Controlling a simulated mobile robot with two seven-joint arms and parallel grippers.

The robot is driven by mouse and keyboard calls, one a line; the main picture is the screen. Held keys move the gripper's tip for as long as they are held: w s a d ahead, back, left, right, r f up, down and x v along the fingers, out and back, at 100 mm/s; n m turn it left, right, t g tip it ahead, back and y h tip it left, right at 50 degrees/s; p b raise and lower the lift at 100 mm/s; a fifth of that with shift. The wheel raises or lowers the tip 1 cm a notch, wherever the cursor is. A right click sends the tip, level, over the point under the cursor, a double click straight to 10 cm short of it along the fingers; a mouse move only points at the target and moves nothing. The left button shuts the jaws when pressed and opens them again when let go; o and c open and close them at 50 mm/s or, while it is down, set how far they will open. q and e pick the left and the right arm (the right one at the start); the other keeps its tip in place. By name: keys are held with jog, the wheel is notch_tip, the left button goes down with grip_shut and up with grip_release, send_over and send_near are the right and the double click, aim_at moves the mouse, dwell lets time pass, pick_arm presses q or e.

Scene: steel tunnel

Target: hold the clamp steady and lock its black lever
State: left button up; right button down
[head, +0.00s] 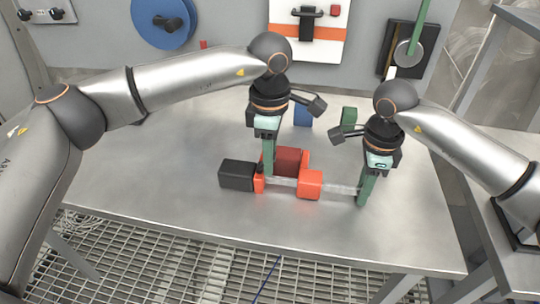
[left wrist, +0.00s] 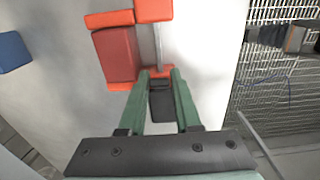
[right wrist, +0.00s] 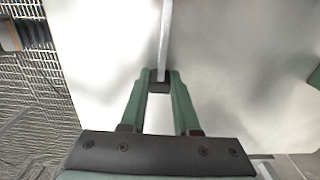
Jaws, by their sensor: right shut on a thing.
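The clamp lies on the steel table, with a pale metal bar (head: 342,190), an orange block (head: 310,184) on the bar and an orange piece at its left. A black block-like part (head: 238,174) sticks out at the left end; I cannot tell whether it is the lever. A dark red block (head: 290,160) lies behind the bar. My left gripper (head: 268,174) points down at the left orange piece (left wrist: 160,71); its fingers stand apart on either side. My right gripper (head: 362,202) is shut on the bar's right end, where a small black piece (right wrist: 159,84) shows between the fingertips.
A blue block (head: 302,113) and a green block (head: 349,116) stand farther back on the table (head: 150,190). The wall behind carries a blue disc (head: 163,22) and a white panel (head: 331,37). The table's left and front are clear.

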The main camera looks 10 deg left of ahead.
pick_arm(q)
grip_shut()
jog(key=shift+a+h, duration=0.1)
jog(key=shift+h, duration=0.2)
jog(key=h, duration=0.1)
jog(key=a+h, duration=0.1)
jog(key=h, duration=0.1)
jog(key=shift+a+r+h, duration=0.1)
jog(key=shift+r+h, duration=0.1)
jog(key=shift+h, duration=0.1)
jog(key=h, duration=0.1)
jog(key=a+h, duration=0.1)
jog(key=shift+h, duration=0.3)
jog(key=h, duration=0.2)
jog(key=a+h, duration=0.1)
jog(key=h, duration=0.1)
jog(key=shift+a+f, duration=0.1)
jog(key=shift+f, duration=0.05)
pick_arm(e)
jog(key=shift+a, duration=0.1)
pick_arm(q)
jog(key=shift+a+f+h, duration=0.1)
jog(key=shift+a+h, duration=0.1)
jog(key=shift+h, duration=0.6)
jog(key=shift+a+f+h, duration=0.1)
jog(key=shift+a+h, duration=0.1)
jog(key=shift+h, duration=0.6)
